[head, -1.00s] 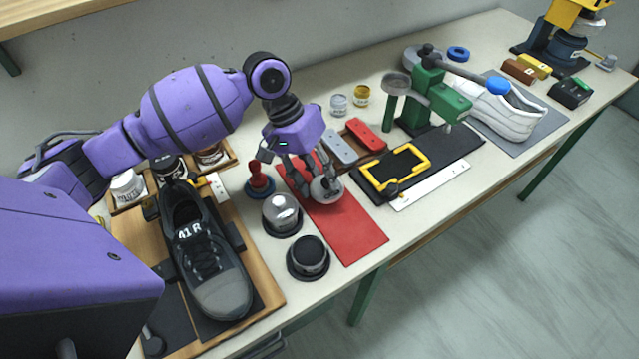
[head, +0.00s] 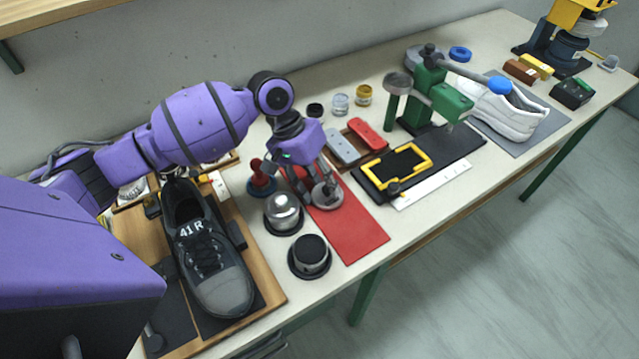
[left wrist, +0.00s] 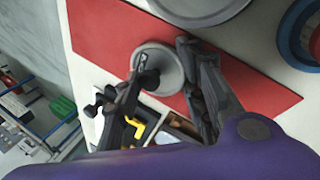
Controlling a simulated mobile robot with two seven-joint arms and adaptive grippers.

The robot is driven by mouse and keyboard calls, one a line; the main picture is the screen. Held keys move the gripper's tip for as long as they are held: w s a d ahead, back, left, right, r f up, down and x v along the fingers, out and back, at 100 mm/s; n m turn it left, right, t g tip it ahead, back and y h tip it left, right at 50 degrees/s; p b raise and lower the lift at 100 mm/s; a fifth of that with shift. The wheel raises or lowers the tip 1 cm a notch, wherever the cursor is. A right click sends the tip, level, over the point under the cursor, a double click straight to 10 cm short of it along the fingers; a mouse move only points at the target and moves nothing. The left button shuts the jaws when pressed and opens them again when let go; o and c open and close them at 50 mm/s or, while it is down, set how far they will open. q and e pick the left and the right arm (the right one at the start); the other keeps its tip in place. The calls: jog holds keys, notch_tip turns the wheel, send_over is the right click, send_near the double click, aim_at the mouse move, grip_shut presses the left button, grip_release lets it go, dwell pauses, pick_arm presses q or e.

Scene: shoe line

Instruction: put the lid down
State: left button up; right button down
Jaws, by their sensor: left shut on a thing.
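The lid (head: 328,199) is a small grey disc at my left gripper's fingertips, over the red mat (head: 352,232). My left gripper (head: 318,192) points down and is shut on the lid. In the left wrist view the round lid (left wrist: 162,70) sits between the two dark fingers (left wrist: 165,85), with the red mat (left wrist: 105,30) behind it. The lid looks close to the mat; I cannot tell whether it touches. My right gripper is not in view.
A red-handled stamp (head: 261,178), a silver-domed pot (head: 283,212) and a black-topped pot (head: 309,255) stand left of the mat. A tray with grey and red blocks (head: 370,135) lies behind it. The mat's front part is clear.

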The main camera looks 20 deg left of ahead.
pick_arm(q)
jog(key=o, duration=0.8)
jog(key=shift+s+f, duration=0.2)
jog(key=shift+f, duration=0.45)
jog(key=shift+o, duration=0.7)
jog(key=shift+w, duration=0.1)
jog(key=shift+r, duration=0.15)
jog(key=shift+w+r, duration=0.1)
jog(key=shift+r, duration=0.4)
jog(key=v, duration=1.2)
jog(key=shift+r, duration=0.2)
jog(key=shift+w+d, duration=0.1)
